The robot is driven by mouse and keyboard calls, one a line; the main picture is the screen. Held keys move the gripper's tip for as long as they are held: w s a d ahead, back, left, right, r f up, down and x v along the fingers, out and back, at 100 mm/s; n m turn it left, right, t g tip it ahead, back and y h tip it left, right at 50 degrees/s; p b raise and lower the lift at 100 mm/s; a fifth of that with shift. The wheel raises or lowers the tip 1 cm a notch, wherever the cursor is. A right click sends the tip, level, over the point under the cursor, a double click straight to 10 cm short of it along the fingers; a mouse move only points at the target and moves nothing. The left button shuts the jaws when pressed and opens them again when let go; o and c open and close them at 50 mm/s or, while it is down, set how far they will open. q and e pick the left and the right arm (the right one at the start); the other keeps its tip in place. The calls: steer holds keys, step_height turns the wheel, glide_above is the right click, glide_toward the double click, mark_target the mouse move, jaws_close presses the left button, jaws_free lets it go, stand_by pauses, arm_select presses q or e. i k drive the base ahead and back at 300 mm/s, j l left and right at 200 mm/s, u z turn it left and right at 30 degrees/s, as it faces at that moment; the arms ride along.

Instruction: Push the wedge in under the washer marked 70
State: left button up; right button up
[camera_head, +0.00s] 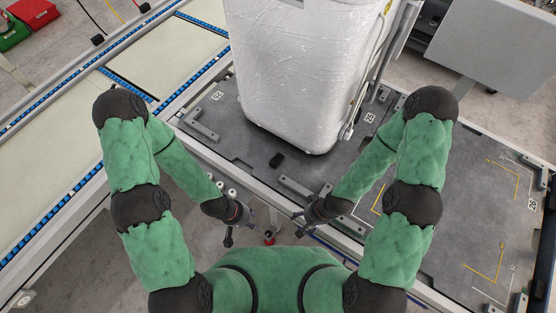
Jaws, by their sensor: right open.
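The washer (305,75) is a tall appliance in white wrap, standing upright on a dark grey platform (240,150). I cannot read a 70 on it. A small black block (276,159), likely the wedge, lies on the platform just in front of the washer's lower front edge, apart from it. My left gripper (240,230) is in front of the platform's front edge, left of centre, with its fingers apart and empty. My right gripper (299,222) is right of centre near the same edge, open and empty. Neither touches the block.
Metal brackets (197,127) and another bracket (298,189) stand on the platform. A conveyor (60,140) with blue roller strips runs along the left. A grey panel (490,45) stands at the back right. The platform right of my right arm is mostly clear, with yellow corner marks.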

mark_target(273, 162)
steer(key=k+l+z, duration=0.1)
steer(key=k+z, duration=0.2)
steer(key=k, duration=0.35)
steer(key=i+j+z, duration=0.1)
steer(key=j+z, duration=0.15)
steer(key=z, duration=0.2)
steer(key=i+j+z, duration=0.1)
steer(key=j+z, duration=0.15)
steer(key=z, duration=0.15)
steer(key=j+z, duration=0.3)
steer(key=z, duration=0.15)
steer(key=j, duration=0.45)
